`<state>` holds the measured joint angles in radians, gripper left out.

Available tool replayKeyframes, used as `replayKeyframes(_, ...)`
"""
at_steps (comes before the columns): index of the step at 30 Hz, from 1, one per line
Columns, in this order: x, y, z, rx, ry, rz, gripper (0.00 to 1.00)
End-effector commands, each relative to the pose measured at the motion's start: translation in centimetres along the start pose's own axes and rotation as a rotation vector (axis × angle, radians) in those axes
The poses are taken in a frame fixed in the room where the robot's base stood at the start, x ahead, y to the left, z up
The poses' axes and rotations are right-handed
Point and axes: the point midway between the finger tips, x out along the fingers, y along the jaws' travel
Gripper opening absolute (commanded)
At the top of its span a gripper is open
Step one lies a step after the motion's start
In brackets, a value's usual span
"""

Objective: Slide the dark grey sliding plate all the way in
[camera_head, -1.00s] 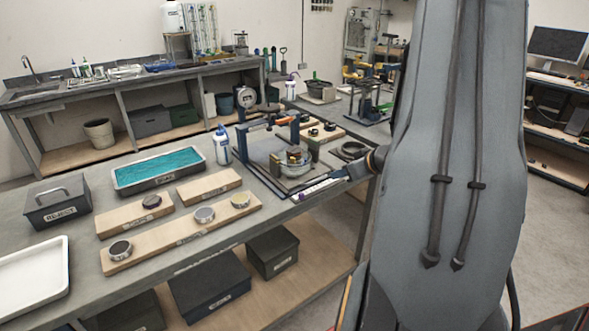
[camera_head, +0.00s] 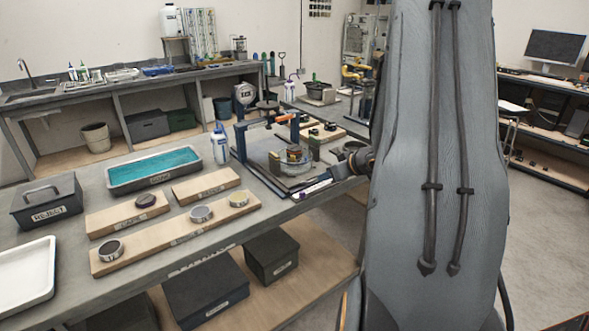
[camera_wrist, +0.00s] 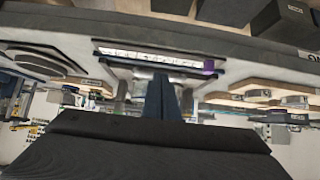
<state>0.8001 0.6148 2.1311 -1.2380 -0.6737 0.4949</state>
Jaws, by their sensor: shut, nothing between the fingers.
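The dark grey sliding plate (camera_head: 272,168) lies flat in a blue-and-orange framed fixture (camera_head: 240,152) at the bench's right end in the head view. A round part (camera_head: 293,157) stands above it. A white scale strip (camera_head: 318,187) with a purple mark runs along the fixture's front edge. The strip also shows in the wrist view (camera_wrist: 150,57), with the purple mark near its right end. My gripper (camera_wrist: 163,98) is shut and empty, its fingers together and pointing toward the fixture. In the head view my wrist is close to the fixture's right side; its fingertips and any contact with the plate are unclear.
A blue-lined tray (camera_head: 155,172), a REJECT box (camera_head: 46,203), wooden boards with round discs (camera_head: 175,232) and a white-and-blue bottle (camera_head: 220,146) stand left of the fixture. Dark boxes (camera_head: 205,290) sit on the lower shelf. My arm hides the area at right.

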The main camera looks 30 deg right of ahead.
Motion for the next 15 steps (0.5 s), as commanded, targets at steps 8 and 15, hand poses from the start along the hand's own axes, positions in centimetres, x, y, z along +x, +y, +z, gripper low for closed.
replayKeyframes(8, 0.9, 0.0, -0.7, -0.001, 0.0, -0.001, 0.0)
replayKeyframes(15, 1.6, 0.0, -1.4, -0.001, 0.0, -0.001, 0.0)
